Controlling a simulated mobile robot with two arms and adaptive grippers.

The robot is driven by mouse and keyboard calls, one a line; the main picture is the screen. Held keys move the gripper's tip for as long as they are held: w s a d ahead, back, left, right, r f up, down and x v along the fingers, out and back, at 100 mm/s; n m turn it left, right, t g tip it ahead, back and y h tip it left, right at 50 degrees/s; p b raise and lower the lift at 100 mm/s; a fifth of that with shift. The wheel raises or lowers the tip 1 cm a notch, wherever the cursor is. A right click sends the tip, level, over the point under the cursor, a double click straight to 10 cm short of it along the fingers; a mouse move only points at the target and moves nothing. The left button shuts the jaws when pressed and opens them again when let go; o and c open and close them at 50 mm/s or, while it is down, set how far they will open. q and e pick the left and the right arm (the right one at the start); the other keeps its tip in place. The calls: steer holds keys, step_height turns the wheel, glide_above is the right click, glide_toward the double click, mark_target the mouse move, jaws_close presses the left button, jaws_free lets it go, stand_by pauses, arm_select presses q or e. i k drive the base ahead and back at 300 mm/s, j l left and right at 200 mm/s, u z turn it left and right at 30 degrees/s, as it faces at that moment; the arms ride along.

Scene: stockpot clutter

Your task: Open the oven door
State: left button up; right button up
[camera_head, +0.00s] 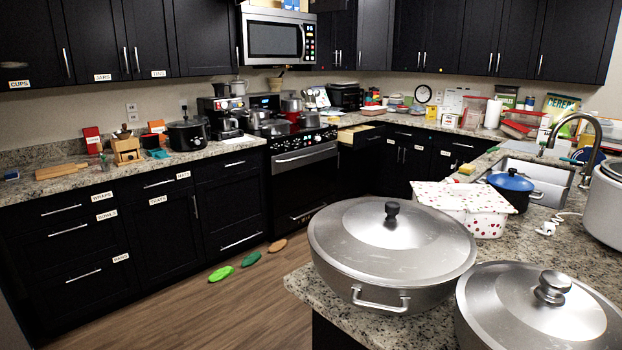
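The oven (305,185) stands in the far counter run, below a cooktop crowded with pots. Its dark door looks shut, with a horizontal silver handle (306,154) across the top. The control panel sits above the handle, and a lower drawer with its own handle is below the door. Neither of my grippers shows in the head view, so I cannot see whether they are open or shut.
Two large lidded stockpots (391,245) (530,318) stand on the near granite counter (312,291). A drawer (361,133) right of the oven is pulled open. Green and brown oval items (251,259) lie on the wood floor (215,308) before the cabinets. The floor between counters is otherwise clear.

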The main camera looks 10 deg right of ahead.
mark_target(298, 178)
steer(key=i+j+u, duration=0.15)
steer(key=i+u, duration=0.45)
steer(key=i, duration=0.2)
steer(key=i+j, duration=0.15)
steer(key=i, duration=0.4)
steer(key=i+j, duration=0.15)
steer(key=i, duration=0.45)
steer(key=i+j, duration=0.1)
steer(key=i, duration=0.45)
steer(key=i+l+z, duration=0.25)
steer(key=z, duration=0.2)
steer(key=i+z, duration=1.15)
steer(key=z, duration=0.2)
steer(key=i+l+u, duration=0.15)
steer(key=i, duration=0.4)
steer(key=i+l+u, duration=0.1)
steer(key=i, duration=0.5)
steer(key=i+l+u, duration=0.15)
steer(key=i, duration=0.4)
